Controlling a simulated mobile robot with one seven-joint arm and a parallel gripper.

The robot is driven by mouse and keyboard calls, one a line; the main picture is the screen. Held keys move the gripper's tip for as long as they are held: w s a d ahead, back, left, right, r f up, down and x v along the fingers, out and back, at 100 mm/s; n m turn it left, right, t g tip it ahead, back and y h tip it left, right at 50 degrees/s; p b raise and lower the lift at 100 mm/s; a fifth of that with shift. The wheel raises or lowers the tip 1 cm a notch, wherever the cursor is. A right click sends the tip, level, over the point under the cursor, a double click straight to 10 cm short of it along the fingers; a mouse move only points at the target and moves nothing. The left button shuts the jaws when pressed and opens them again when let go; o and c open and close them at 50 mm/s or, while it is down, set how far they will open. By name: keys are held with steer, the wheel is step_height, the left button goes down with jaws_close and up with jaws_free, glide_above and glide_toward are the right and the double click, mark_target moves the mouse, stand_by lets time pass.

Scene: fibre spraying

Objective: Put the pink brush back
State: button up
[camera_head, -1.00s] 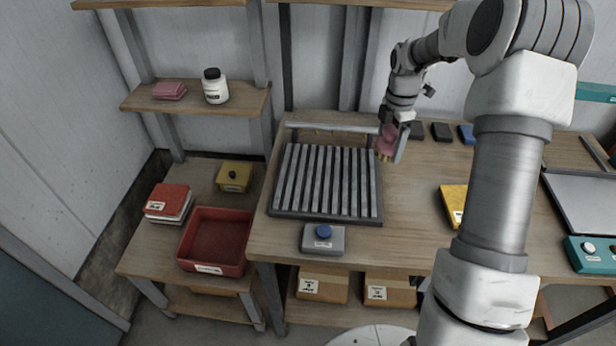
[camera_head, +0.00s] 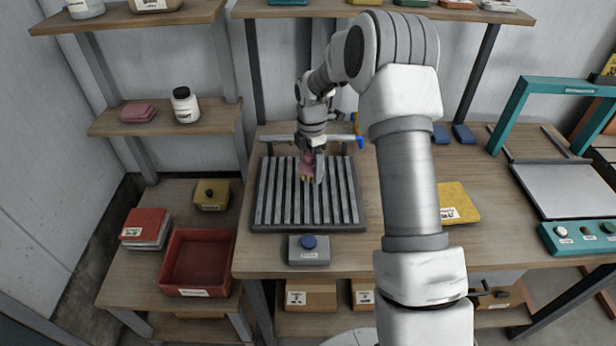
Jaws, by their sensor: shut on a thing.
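My gripper (camera_head: 313,170) is shut on the pink brush (camera_head: 307,162), which has yellowish bristles pointing down. It holds the brush over the upper middle of the grey slatted rack (camera_head: 262,190) on the workbench. I cannot tell whether the bristles touch the slats. A light grey rail (camera_head: 278,138) runs along the back of the rack, partly hidden by my arm.
A small blue item (camera_head: 358,130) is by the rail's right end. A grey box with a blue knob (camera_head: 309,252) stands in front of the rack. A yellow pad (camera_head: 457,203) lies to the right, partly behind my arm. A red bin (camera_head: 171,270) is at lower left.

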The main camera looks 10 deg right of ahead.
mark_target(308, 187)
steer(key=shift+w+a+f, duration=0.1)
steer(key=shift+a+f, duration=0.3)
steer(key=shift+f, duration=1.8)
steer(key=shift+f, duration=0.1)
